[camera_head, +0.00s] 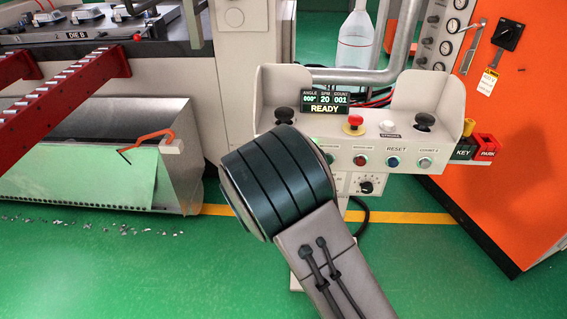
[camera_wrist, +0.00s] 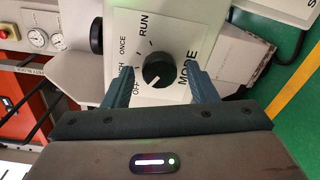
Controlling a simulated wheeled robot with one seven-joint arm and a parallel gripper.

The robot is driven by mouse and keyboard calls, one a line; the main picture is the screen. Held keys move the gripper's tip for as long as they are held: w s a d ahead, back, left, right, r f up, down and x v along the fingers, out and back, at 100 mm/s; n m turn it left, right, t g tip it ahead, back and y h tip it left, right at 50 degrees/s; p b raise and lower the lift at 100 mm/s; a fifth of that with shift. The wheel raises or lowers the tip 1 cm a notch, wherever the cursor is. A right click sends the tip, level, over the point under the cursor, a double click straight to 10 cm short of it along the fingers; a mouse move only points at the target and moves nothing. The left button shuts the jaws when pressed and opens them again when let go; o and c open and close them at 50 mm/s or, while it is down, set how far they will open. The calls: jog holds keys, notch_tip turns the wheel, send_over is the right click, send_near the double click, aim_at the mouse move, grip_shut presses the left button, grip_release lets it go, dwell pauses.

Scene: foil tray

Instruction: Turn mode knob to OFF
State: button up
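In the wrist view the mode knob (camera_wrist: 158,70) is a round black knob with a white mark, on a white plate (camera_wrist: 190,30) lettered OFF, ONCE, RUN and MODE, with another label partly hidden. The white mark appears on the side towards OFF; its exact setting is hard to tell. My gripper (camera_wrist: 161,73) is open, its two dark fingers on either side of the knob in the picture, with gaps visible. I cannot tell how deep they reach. In the head view a black knob (camera_head: 367,186) below the console seems to be the same one; my fingers are hidden behind my arm.
The console (camera_head: 345,148) above has several buttons, a red mushroom button (camera_head: 353,124) and a display reading READY (camera_head: 325,104). An orange cabinet (camera_head: 520,150) stands at right, a metal chute (camera_head: 185,170) at left. Green floor lies open below.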

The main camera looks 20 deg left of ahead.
jog(key=shift+s, duration=0.1)
jog(key=p+v, duration=0.1)
jog(key=v, duration=1.2)
jog(key=shift+s, duration=0.3)
jog(key=shift+d, duration=0.1)
jog(key=w+d+r+m+g+h+p, duration=0.1)
jog(key=w+d+r+m+g+p, duration=0.2)
jog(key=d+r+m+g+p, duration=0.7)
jog(key=s+d+r+m+g+h+p, duration=0.1)
jog(key=s+d+r+m+g+p, duration=0.1)
jog(key=s+d+r+m, duration=0.5)
jog(key=s+d+r+m+g+h+p, duration=0.2)
jog(key=s+d+r+m, duration=0.5)
jog(key=d, duration=0.7)
jog(key=shift+s+p, duration=0.4)
jog(key=shift+s, duration=0.6)
